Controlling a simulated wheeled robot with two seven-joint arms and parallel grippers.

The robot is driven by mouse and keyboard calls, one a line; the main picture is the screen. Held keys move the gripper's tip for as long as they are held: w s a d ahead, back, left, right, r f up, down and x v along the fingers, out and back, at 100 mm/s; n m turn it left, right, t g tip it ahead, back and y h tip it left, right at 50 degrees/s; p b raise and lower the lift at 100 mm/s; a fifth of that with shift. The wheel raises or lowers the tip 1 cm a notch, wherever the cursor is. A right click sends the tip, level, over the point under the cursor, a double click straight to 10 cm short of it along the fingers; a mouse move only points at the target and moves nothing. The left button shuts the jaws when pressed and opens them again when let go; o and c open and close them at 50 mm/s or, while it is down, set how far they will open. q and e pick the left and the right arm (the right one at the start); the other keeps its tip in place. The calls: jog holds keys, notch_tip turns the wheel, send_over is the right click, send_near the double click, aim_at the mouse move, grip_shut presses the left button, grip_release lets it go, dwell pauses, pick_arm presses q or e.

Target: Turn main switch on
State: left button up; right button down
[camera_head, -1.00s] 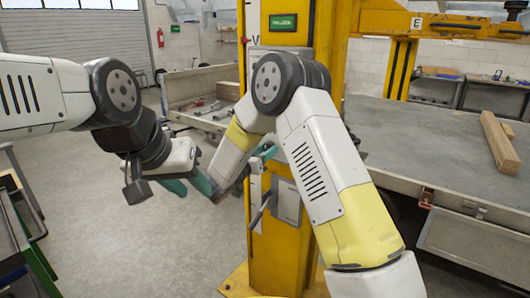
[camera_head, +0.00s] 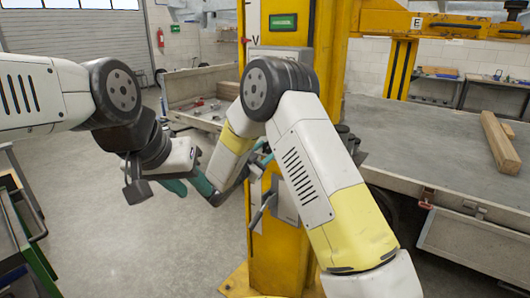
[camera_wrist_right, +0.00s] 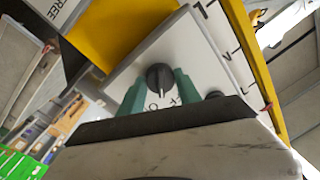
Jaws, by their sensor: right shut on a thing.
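The main switch is a black round knob (camera_wrist_right: 159,77) on a light grey plate (camera_wrist_right: 205,62), in the right wrist view. Marks like "O" and "I" show beside it, close to the fingers. The teal fingers of my right gripper (camera_wrist_right: 159,88) are closed on the knob, one on each side. Which mark the knob points to cannot be told. In the head view, my right gripper (camera_head: 264,152) is at the yellow column (camera_head: 280,255), partly hidden by my right arm; the knob is hidden there. My left gripper (camera_head: 190,186) is open and empty, left of the column.
A grey box with a lever (camera_head: 262,210) is on the column below my right gripper. A grey trailer bed (camera_head: 420,130) with wooden beams (camera_head: 498,140) stands at right. A green-edged cart (camera_head: 35,235) is at far left. Floor between cart and column is clear.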

jog(key=shift+a+f+m, duration=0.1)
jog(key=shift+f+m, duration=0.05)
jog(key=shift+m, duration=2.05)
jog(key=c, duration=0.8)
grip_release()
jog(key=shift+c, duration=0.2)
jog(key=v, duration=0.7)
jog(key=shift+s+a, duration=0.25)
jog(key=shift+s, duration=0.1)
